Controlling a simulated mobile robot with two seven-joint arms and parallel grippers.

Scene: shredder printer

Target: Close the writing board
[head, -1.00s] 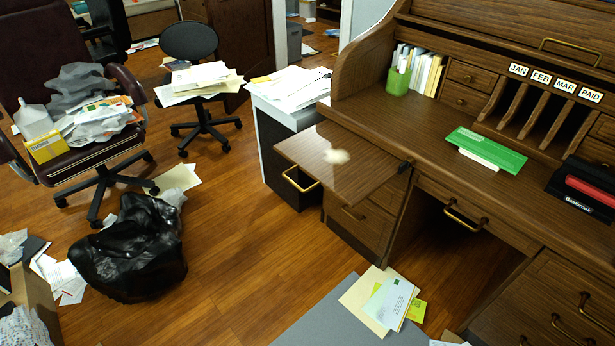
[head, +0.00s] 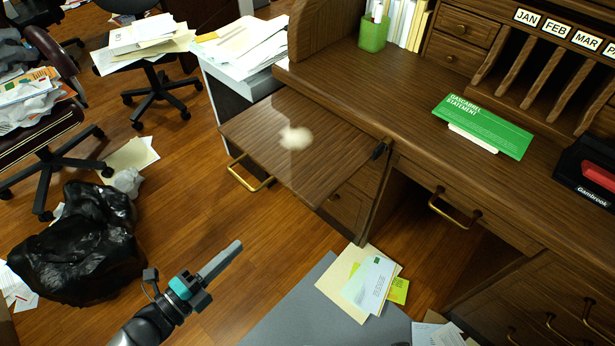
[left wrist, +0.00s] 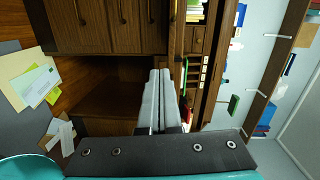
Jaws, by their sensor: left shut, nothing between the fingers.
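The writing board (head: 335,149) is a wooden slab pulled out from the left side of the roll-top desk (head: 400,95). It lies level, with a brass handle (head: 248,176) on its outer edge and a pale glare spot on top. My left gripper (head: 236,247) is shut and empty, in the air below and in front of the board, apart from it. In the left wrist view its two grey fingers (left wrist: 158,98) are together, in front of the desk's drawers; I cannot make out the board there. My right gripper is not in view.
A black bag (head: 80,250) lies on the floor at left. A cabinet with papers (head: 238,50) stands beyond the board. Papers (head: 368,285) lie on the floor at the desk's foot. Bare floor lies left of the board.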

